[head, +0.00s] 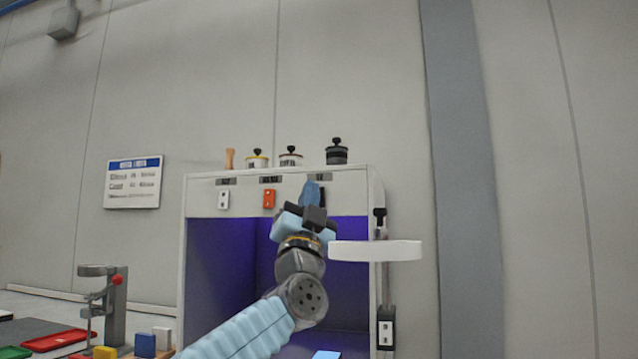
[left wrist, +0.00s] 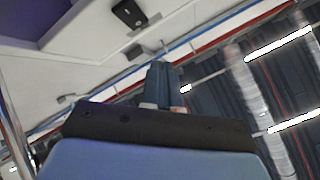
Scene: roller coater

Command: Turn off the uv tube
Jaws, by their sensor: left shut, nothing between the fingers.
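The white cabinet (head: 200,183) stands against the wall, its inside (head: 225,265) lit violet. Its top front panel carries a white switch (head: 223,200) and an orange switch (head: 268,199), each below a dark label. My left gripper (head: 313,193) is raised in front of the right part of this panel, near the third label, and covers what lies behind it. Its fingers are shut and empty; they also show in the left wrist view (left wrist: 163,85). There a dark switch (left wrist: 130,12) sits on a white panel beyond the fingertips, apart from them. My right gripper is out of view.
Several lidded jars, such as a dark one (head: 337,152), stand on the cabinet top. A white slab (head: 375,250) juts out at the cabinet's right edge, above a box with a white switch plate (head: 385,333). A stand (head: 112,300) and trays (head: 55,340) are at lower left.

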